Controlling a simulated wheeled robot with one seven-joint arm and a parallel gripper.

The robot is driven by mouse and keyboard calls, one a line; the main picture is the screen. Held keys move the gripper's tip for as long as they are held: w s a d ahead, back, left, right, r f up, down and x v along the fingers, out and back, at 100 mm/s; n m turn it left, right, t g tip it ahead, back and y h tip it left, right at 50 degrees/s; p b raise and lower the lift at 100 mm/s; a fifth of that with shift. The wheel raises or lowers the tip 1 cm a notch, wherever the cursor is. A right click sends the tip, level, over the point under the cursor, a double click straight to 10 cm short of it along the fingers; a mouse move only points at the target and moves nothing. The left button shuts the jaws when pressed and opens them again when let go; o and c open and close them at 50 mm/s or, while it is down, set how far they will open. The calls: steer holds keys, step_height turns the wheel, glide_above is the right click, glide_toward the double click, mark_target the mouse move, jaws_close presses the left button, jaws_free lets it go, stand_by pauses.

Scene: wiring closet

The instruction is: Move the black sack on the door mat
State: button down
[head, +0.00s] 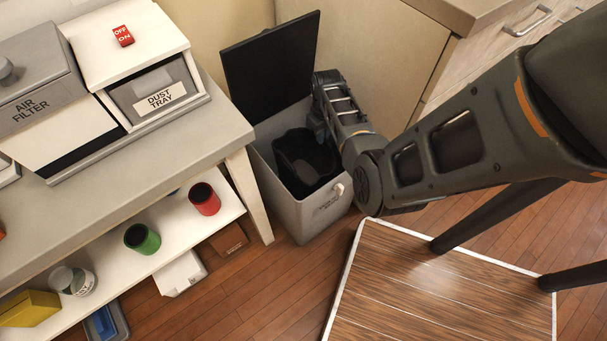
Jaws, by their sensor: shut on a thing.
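The black sack (302,164) sits inside a grey bin (318,215), with its dark open top showing below the bin's rim. The bin's black lid (270,68) stands raised at the back. My gripper (318,128) reaches down at the bin's back right side and is shut on the sack's upper edge. Its fingertips are mostly hidden by the gripper body and the bin. I see no plainly recognisable door mat; a wood-look panel with a white border (385,260) lies at the lower right.
A bench (185,140) with the air filter (40,95) and dust tray (158,98) stands left of the bin. Red (204,199) and green (142,239) cups sit on its lower shelf. A drawer cabinet (490,60) is behind my arm. Bare wooden floor (270,285) lies in front.

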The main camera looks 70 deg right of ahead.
steer(key=shift+r, duration=0.2)
stand_by(0.5)
steer(key=shift+r+p, duration=0.35)
steer(key=shift+p, duration=0.2)
steer(key=shift+r+p, duration=1.05)
steer(key=shift+p, duration=0.05)
step_height(320, 180, up, 36)
steer(key=p, duration=1.9)
stand_by(1.5)
steer(key=shift+f, duration=0.1)
stand_by(0.5)
